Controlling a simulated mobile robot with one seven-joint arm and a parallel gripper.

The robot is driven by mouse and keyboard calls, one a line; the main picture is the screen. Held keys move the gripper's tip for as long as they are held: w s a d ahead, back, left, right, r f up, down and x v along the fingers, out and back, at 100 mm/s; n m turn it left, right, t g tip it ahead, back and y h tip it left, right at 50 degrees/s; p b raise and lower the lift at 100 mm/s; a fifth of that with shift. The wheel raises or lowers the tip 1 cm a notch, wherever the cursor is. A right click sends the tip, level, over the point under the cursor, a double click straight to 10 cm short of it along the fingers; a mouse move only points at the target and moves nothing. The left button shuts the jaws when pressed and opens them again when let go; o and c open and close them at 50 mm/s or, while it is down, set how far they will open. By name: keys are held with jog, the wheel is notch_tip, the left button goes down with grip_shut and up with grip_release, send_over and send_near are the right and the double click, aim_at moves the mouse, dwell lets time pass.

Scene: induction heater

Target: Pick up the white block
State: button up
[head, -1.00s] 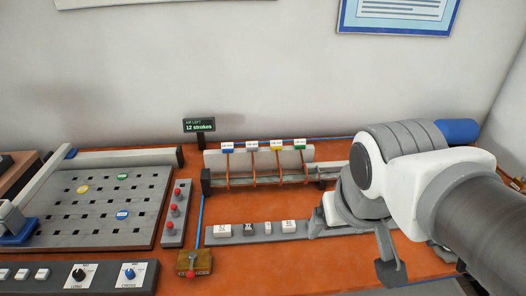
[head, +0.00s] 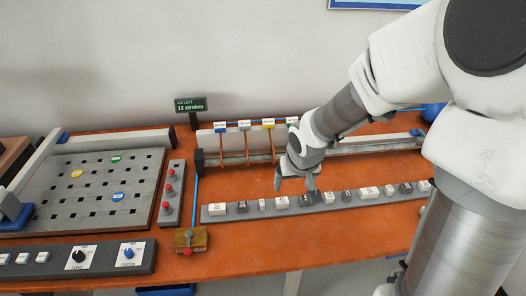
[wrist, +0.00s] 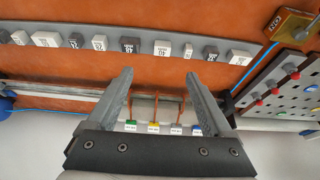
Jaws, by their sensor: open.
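Several white blocks stand in a row with dark blocks on a long grey rack (head: 292,208). White ones include a wide block (head: 218,209) at the left end, a narrow block (head: 262,204), a labelled block (head: 281,202) and one farther right (head: 368,192). I cannot tell which one the task names. My gripper (head: 295,186) is open and empty, just above and behind the row near the labelled block. In the wrist view the open fingers (wrist: 158,76) are apart from the blocks; the labelled block (wrist: 162,48) lies beyond the gap between them.
A rail with coloured tags (head: 245,142) stands behind the rack. A perforated board (head: 90,205) with coloured discs and a red-button panel (head: 171,195) are at left. Orange tabletop (head: 300,242) before the rack is clear.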

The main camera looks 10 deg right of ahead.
jog(key=b, duration=0.6)
send_near(282, 201)
notch_tip(282, 201, down, 3)
jog(key=shift+w+r+b+x, duration=0.15)
jog(key=shift+b+x, duration=0.25)
jog(key=shift+x, duration=0.7)
jog(key=shift+w+b+x, duration=0.2)
jog(key=shift+b+x, duration=0.25)
jog(key=shift+x, duration=0.6)
jog(key=shift+w+r+b+x, duration=0.15)
jog(key=shift+b+x, duration=0.25)
jog(key=shift+x, duration=0.7)
jog(key=shift+d, duration=0.1)
grip_shut()
